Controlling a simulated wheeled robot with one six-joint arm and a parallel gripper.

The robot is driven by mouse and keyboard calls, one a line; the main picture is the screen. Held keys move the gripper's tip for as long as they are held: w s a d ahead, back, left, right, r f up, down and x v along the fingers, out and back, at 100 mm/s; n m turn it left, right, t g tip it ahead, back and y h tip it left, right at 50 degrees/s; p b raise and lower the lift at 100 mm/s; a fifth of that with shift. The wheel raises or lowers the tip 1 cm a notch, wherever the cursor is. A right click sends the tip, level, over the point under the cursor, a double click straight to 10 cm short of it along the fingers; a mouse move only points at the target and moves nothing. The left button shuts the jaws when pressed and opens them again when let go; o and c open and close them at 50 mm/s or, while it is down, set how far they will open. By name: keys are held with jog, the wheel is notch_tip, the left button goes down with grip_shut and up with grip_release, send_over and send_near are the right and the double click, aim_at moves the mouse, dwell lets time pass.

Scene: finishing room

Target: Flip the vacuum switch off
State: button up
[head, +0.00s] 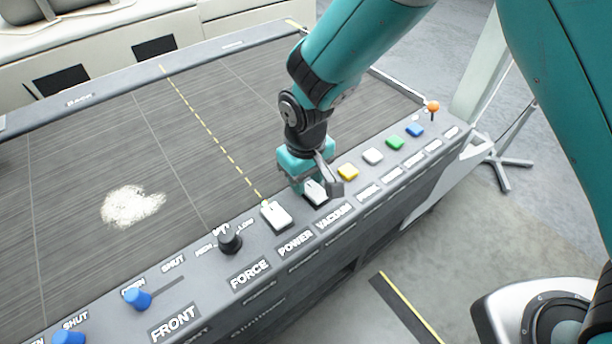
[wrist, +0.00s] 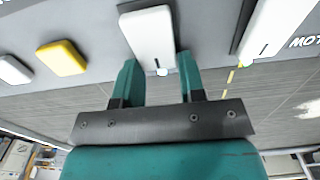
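The vacuum switch (head: 315,192) is a white rocker on the sloped grey control panel, above the VACUUM label (head: 334,216). My gripper (head: 318,176) is right at it, coming down from above and partly hiding it. In the wrist view, the white switch (wrist: 150,32) lies ahead of and between the tips of my two teal fingers (wrist: 159,66). The fingers are apart and hold nothing. I cannot tell whether they touch the switch, or which way its rocker is tilted. A small dark spot shows at its near end.
The similar white power switch (head: 277,215) is close on the left, with a small light at its end. The black force knob (head: 229,239) is farther left. Yellow (head: 348,172), white (head: 373,156), green (head: 395,143) and blue (head: 414,130) buttons run to the right.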

jog(key=c, duration=0.4)
jog(key=t+y+b, duration=0.1)
jog(key=t+b, duration=0.1)
jog(key=b, duration=0.2)
jog(key=shift+s+d, duration=0.15)
jog(key=shift+s, duration=0.05)
jog(key=shift+s+r+t+y+b, duration=0.1)
jog(key=shift+r+t+y+b, duration=0.15)
jog(key=shift+t+y+b, duration=0.25)
jog(key=shift+r, duration=0.2)
jog(key=o, duration=1)
jog(key=shift+c, duration=0.2)
